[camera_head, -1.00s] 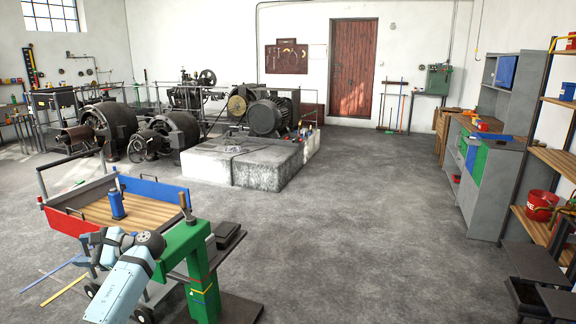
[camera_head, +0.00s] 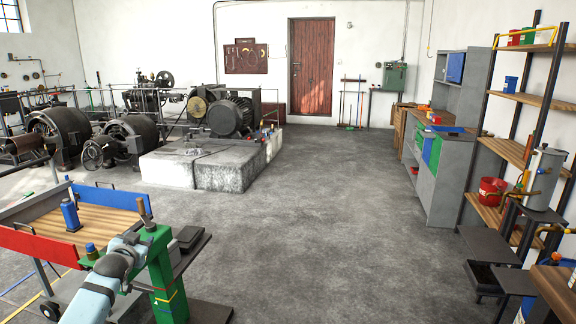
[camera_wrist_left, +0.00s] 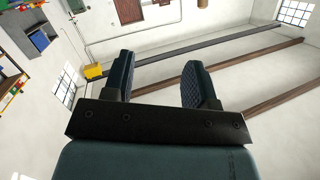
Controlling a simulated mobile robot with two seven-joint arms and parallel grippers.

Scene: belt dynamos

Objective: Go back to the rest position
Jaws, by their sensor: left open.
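In the head view my left arm comes in at the lower left as pale blue and grey links, in front of a green stand (camera_head: 160,265). I cannot make out its fingers clearly there. In the left wrist view my left gripper (camera_wrist_left: 158,68) has its two dark padded fingers apart, with nothing between them. Behind the fingers are a white wall and ceiling with dark beams, seen at a tilt. My right gripper is in neither view.
A cart (camera_head: 40,243) with a wooden bed holds a blue bottle (camera_head: 70,215) at the left. Dynamos (camera_head: 140,142) stand behind. A shelf rack (camera_head: 520,150) and a grey cabinet (camera_head: 438,185) line the right side. The concrete floor (camera_head: 310,220) in the middle is clear.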

